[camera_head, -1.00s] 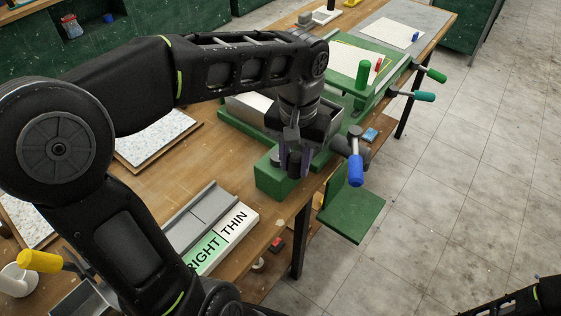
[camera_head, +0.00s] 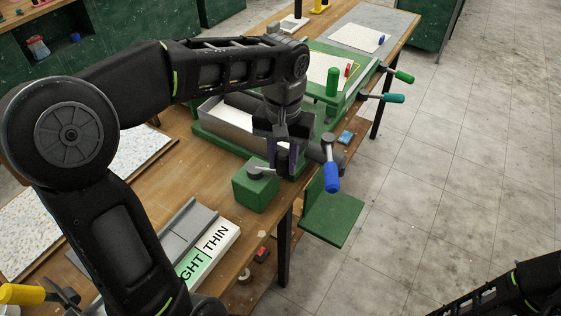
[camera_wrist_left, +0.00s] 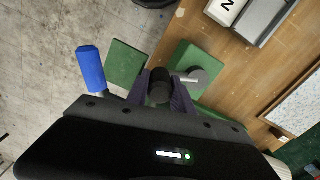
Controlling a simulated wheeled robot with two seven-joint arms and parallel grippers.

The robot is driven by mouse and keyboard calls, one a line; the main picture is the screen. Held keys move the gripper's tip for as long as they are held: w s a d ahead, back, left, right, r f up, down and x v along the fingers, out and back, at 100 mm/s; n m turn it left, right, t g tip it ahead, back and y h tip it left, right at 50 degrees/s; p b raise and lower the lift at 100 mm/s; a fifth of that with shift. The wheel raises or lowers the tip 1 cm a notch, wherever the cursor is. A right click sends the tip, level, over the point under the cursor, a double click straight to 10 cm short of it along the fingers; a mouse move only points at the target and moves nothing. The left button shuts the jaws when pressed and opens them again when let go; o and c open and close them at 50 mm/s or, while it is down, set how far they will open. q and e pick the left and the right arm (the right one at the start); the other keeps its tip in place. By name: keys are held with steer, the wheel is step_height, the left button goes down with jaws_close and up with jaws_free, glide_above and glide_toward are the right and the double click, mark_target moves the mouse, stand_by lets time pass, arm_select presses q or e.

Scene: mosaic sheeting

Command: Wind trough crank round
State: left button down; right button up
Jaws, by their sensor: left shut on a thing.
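The trough (camera_head: 228,120) is a grey open box on a green base, behind my left gripper. A crank with a blue handle (camera_head: 332,178) and a dark hub stands off the bench's right edge. The blue handle also shows at the left of the left wrist view (camera_wrist_left: 91,69). My left gripper (camera_head: 287,160) is just left of that hub.
A green block (camera_head: 255,190) with a grey knob stands just left of my gripper. Green and teal handles (camera_head: 394,98) stick out farther along the bench edge. A green plate (camera_head: 331,216) sits below the edge. The floor at right is clear.

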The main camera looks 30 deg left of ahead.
arm_select(q)
steer(key=c, duration=1)
jaws_free()
steer(key=shift+c, duration=0.2)
steer(key=shift+r, duration=0.45)
step_height(320, 180, up, 4)
steer(key=shift+b, duration=0.3)
step_height(320, 180, up, 2)
steer(key=shift+p, duration=0.75)
steer(key=shift+r+p, duration=0.4)
steer(key=shift+r, duration=0.1)
steer(key=shift+f, duration=0.1)
